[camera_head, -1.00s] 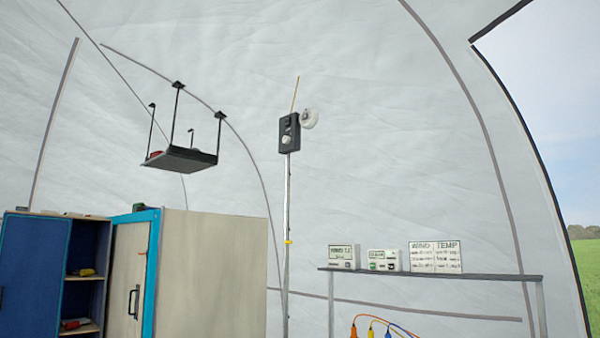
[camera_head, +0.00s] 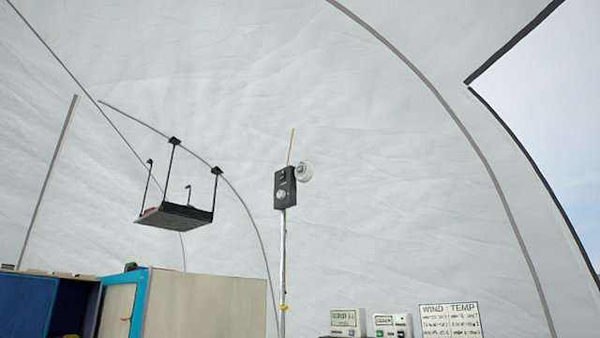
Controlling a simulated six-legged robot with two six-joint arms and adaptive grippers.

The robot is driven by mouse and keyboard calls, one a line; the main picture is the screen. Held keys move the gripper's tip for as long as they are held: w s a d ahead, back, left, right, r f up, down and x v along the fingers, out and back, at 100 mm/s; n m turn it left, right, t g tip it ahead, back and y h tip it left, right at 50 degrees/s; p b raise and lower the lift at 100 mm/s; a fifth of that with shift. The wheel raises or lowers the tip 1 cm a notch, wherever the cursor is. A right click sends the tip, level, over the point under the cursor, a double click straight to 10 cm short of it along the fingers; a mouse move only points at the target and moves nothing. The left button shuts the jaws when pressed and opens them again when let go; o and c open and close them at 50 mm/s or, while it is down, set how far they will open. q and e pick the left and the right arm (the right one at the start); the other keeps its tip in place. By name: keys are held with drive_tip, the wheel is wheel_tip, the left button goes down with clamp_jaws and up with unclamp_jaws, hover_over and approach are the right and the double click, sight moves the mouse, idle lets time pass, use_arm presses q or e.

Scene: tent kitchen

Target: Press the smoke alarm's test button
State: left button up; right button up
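A dark box (camera_head: 285,188) with a pale round part on its front is fixed at the top of a thin upright pole (camera_head: 282,270). A thin yellowish rod (camera_head: 291,146) rises above the box. Neither of my grippers is in view.
A dark hanging shelf (camera_head: 176,215) is at the left. Below it stand a blue cabinet (camera_head: 25,305) and a pale cabinet (camera_head: 205,305). White units (camera_head: 347,321) and a WIND/TEMP board (camera_head: 450,320) are at the lower right. The space around the pole's top looks clear.

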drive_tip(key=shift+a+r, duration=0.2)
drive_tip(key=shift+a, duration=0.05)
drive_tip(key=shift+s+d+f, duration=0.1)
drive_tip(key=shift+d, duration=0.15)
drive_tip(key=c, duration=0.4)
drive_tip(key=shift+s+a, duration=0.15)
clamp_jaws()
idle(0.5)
